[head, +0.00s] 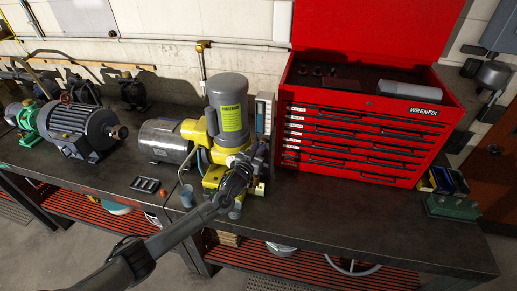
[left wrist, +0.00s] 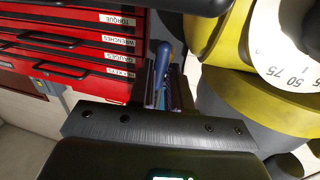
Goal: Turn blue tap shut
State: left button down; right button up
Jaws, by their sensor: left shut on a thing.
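The blue tap's handle (left wrist: 166,50) shows in the left wrist view as a rounded blue lever beside the yellow pump body. My left gripper (left wrist: 161,84) is shut on it, with the lever's rounded end sticking out beyond the fingers. In the head view my left gripper (head: 250,165) is at the right side of the yellow pump (head: 214,132), which has a grey motor on top. There the gripper and wrist cover most of the tap, so the handle's angle is hard to tell. My right gripper does not show.
A red tool chest (head: 360,128) stands close to the right of the pump. A silver motor (head: 165,141) and a dark blue-grey motor (head: 82,131) stand to the left. A small cup (head: 187,196) is near the bench's front edge. The bench (head: 340,212) in front of the chest is clear.

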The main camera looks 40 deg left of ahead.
pick_arm(q)
jog(key=shift+r, duration=0.1)
jog(key=shift+w+d+f+m+g+y+p, duration=0.15)
jog(key=shift+m+g+y+p, duration=0.55)
jog(key=shift+m, duration=1.8)
jog(key=shift+d+f+m+g+y+p, duration=0.1)
jog(key=shift+d+m+g+p, duration=0.2)
jog(key=shift+m+p, duration=1.5)
jog(key=shift+w+d+f+m+g+y+p, duration=0.1)
jog(key=shift+d+m+g+y+p, duration=0.3)
jog(key=shift+m, duration=2.8)
jog(key=shift+a, duration=0.25)
jog(key=c, duration=1.1)
grip_release()
